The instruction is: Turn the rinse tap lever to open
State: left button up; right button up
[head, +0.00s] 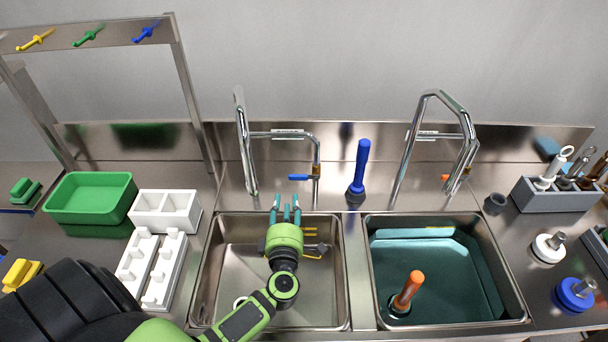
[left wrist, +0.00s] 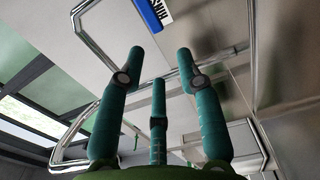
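Two chrome taps stand behind the sinks. The left tap (head: 243,140) has a blue lever (head: 299,177), turned out to the left of its valve. The right tap (head: 466,140) has an orange lever (head: 445,178), seen almost end-on. I cannot tell from the head view which label reads rinse. My left gripper (head: 285,208) is over the back of the left sink, just in front of and below the blue lever, not visibly touching it. In the left wrist view its teal fingers (left wrist: 160,65) are spread and empty. My right gripper is out of view.
The left sink (head: 212,275) is without visible water; the right sink (head: 512,290) holds water and an orange-handled tool (head: 409,288). A blue-handled plunger (head: 359,170) stands between the taps. A green tub (head: 90,197) and white racks (head: 165,212) are at left.

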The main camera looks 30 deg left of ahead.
aim_at(304, 177)
pick_arm(q)
jog(key=b+x, duration=0.1)
jog(key=x, duration=0.4)
jog(key=shift+w+b, duration=0.15)
jog(key=shift+b, duration=0.15)
jog(key=shift+b+x, duration=0.45)
jog(key=shift+x, duration=0.55)
jog(key=shift+w+a, duration=0.4)
jog(key=shift+w, duration=0.2)
jog(key=shift+f, duration=0.2)
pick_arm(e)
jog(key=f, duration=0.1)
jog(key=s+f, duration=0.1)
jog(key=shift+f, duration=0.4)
